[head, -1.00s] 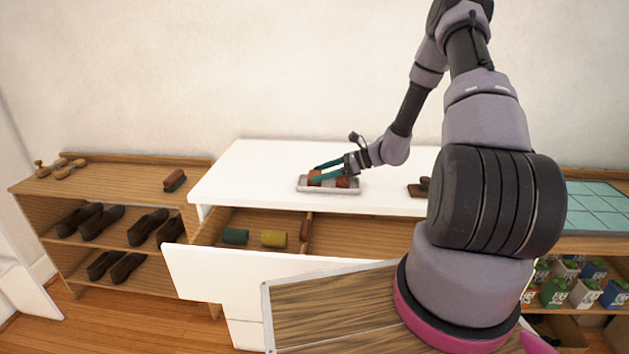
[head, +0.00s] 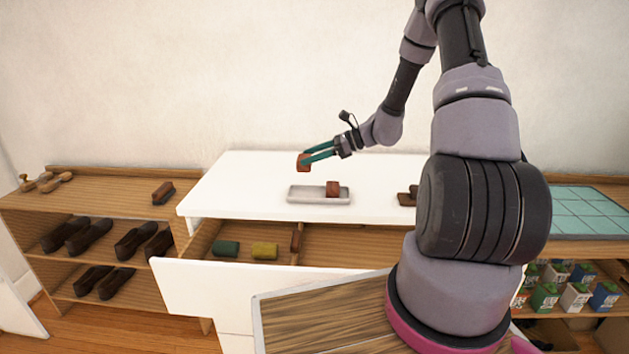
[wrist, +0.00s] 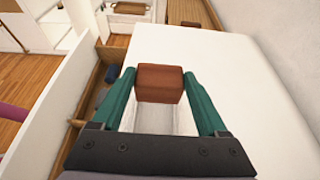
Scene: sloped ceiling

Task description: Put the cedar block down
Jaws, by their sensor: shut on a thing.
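My gripper (head: 312,158) is shut on a reddish-brown block, the cedar block (head: 303,163), and holds it up in the air above the white top of the drawer unit (head: 240,180). In the wrist view the block (wrist: 160,83) sits between the two green fingertips. A shallow grey tray (head: 305,197) lies on the white top below and a little to the right of the held block. A second reddish-brown block (head: 333,188) is in the right part of the tray.
The drawer (head: 215,279) below stands open, with a green roll (head: 226,248) and a yellow roll (head: 265,251) inside. A brush (head: 163,192) lies on the wooden shelf unit at left. A dark brown object (head: 407,197) lies right of the tray. The white top left of the tray is clear.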

